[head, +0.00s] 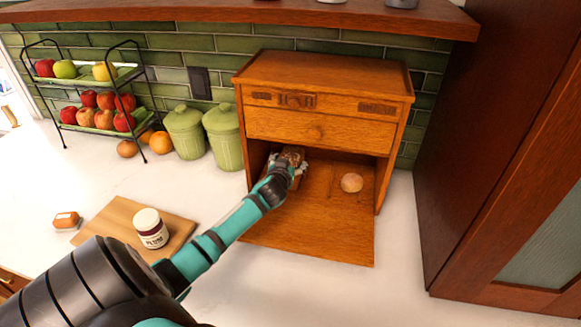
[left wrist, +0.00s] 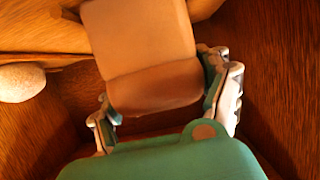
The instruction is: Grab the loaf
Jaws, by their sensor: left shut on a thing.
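The loaf (head: 293,153) is a brown block inside the open lower compartment of the wooden bread box (head: 323,73), at its left side. It fills the upper middle of the left wrist view (left wrist: 140,45), with a darker brown end face toward the camera. My left gripper (head: 286,166) reaches into the compartment and is shut on the loaf, one finger on each side of it. The gripper also shows in the left wrist view (left wrist: 164,98). My arm partly hides the loaf in the head view. My right gripper is not in view.
A round roll (head: 352,182) lies right of the gripper in the box. The lowered door (head: 320,243) rests on the counter. A jar (head: 150,229) stands on a cutting board (head: 117,216). Two green canisters (head: 223,137) and a fruit rack (head: 142,75) stand left of the box.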

